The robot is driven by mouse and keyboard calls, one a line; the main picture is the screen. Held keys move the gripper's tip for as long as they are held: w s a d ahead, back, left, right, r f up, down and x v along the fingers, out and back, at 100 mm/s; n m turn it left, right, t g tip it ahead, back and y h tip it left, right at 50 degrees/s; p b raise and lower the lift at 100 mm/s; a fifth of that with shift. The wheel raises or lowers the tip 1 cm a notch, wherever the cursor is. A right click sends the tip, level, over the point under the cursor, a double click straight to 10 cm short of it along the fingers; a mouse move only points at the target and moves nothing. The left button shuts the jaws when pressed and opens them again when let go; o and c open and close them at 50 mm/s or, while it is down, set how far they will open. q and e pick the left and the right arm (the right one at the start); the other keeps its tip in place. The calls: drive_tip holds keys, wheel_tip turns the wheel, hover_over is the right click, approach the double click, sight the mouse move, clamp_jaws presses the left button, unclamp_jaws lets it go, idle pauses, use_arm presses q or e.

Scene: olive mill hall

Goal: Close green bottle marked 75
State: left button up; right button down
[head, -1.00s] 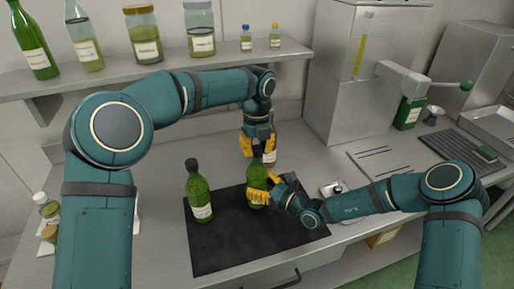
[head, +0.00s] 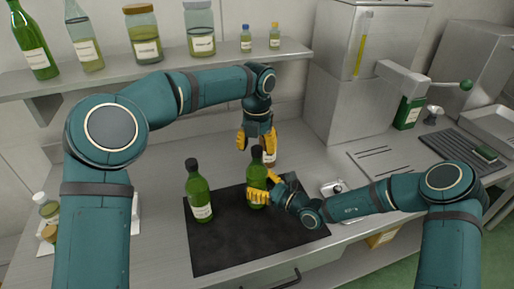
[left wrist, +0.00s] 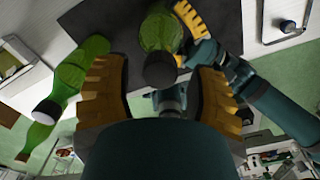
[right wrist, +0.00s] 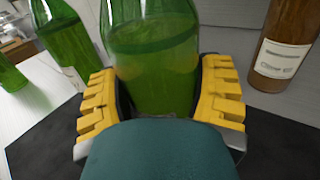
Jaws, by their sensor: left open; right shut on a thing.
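A green bottle (head: 257,196) stands upright on the dark mat (head: 225,250). A dark cap (head: 257,152) sits on its top; the cap also shows in the left wrist view (left wrist: 160,70). My right gripper (head: 262,192) is shut around the bottle's body, which fills its jaws in the right wrist view (right wrist: 155,65). My left gripper (head: 256,143) is open just above and around the cap, its fingers apart. A second green bottle (head: 199,196) with a dark cap stands to the left on the mat. I cannot read the number 75 on either bottle.
A brown bottle with a pale label (right wrist: 285,50) stands behind the held bottle. A shelf (head: 150,73) with bottles and jars hangs above at the back. Small jars (head: 47,210) stand at the left. A lever machine (head: 360,90) stands back right.

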use_arm(q)
drive_tip(key=shift+r, duration=1.85)
drive_tip(key=shift+o, duration=0.2)
